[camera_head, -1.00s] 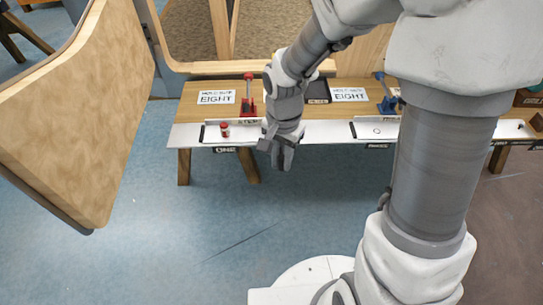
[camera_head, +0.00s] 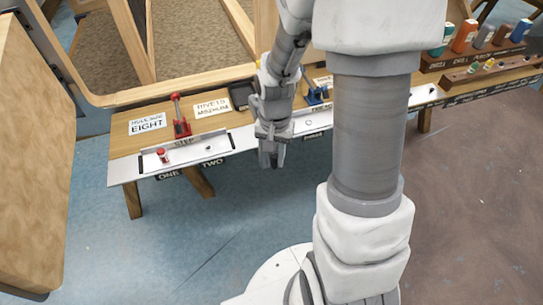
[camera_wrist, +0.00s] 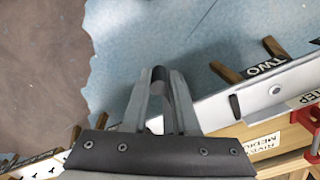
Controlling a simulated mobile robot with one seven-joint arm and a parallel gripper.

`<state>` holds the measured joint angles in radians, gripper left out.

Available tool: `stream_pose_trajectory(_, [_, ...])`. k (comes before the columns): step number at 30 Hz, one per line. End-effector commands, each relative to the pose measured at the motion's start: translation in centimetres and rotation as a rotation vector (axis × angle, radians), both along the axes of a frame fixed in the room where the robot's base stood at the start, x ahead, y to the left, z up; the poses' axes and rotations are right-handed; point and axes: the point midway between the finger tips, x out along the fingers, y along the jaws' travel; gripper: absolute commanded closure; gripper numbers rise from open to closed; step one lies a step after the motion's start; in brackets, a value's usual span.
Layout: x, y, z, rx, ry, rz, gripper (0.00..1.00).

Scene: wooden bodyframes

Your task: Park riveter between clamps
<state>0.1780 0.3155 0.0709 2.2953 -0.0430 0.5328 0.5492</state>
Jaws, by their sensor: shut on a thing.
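My gripper (camera_head: 271,158) hangs in front of the bench edge, over open floor. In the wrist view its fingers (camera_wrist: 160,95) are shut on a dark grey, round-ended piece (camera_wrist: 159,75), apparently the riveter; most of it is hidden. A red clamp (camera_head: 180,118) stands on the bench at left, and also shows at the right edge of the wrist view (camera_wrist: 314,142). A blue clamp (camera_head: 316,95) stands to the right of my gripper, partly hidden by my arm. The bench stretch between the clamps lies behind my gripper.
The wooden bench (camera_head: 130,135) has a metal front strip (camera_head: 125,168) with a small red-topped piece (camera_head: 162,155) on it. Cards and a dark tray (camera_head: 242,95) lie behind. A large wooden panel (camera_head: 35,170) stands at left. Bottles (camera_head: 465,36) stand at right. Floor in front is clear.

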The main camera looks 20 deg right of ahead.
Motion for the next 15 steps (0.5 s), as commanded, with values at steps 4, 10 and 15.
stream_pose_trajectory(4, [0.05, -0.05, 0.02, -0.001, -0.002, -0.002, 0.57])
stream_pose_trajectory(10, [0.04, -0.02, 0.01, -0.001, -0.001, -0.001, 0.44])
stream_pose_trajectory(15, [0.04, 0.00, 0.10, -0.001, -0.001, -0.001, 0.44])
